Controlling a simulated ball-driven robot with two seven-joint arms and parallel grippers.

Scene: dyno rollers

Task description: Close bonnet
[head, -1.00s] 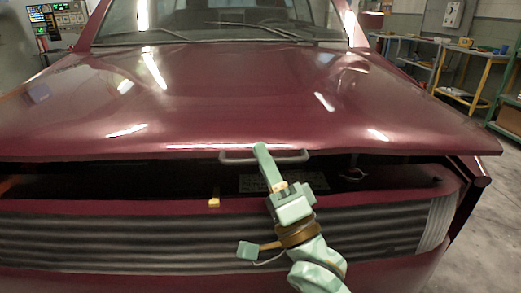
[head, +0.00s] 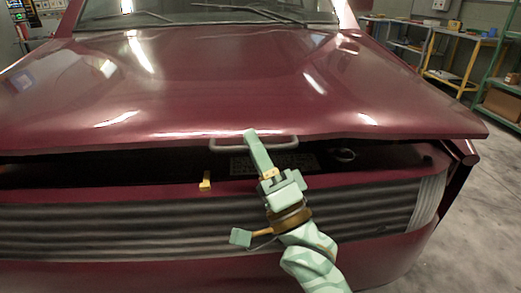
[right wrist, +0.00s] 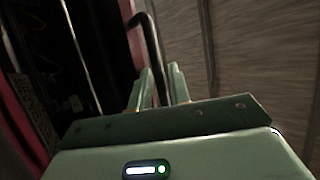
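The dark red bonnet (head: 220,85) of the car is raised a little, with a dark gap between its front edge and the grille (head: 200,218). A grey bar handle (head: 285,143) sits at the middle of its front edge. My right gripper (head: 251,135), pale green, is at the handle's left-middle part. In the right wrist view, the dark handle (right wrist: 148,40) runs between the two fingers (right wrist: 159,80), which look closed on it with little gap. My left gripper is not in view.
A small yellow catch (head: 206,181) stands on the front panel below the gap. A yellow-legged workbench (head: 450,75) and green shelving (head: 502,95) stand along the right. The floor (head: 470,220) right of the car is clear.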

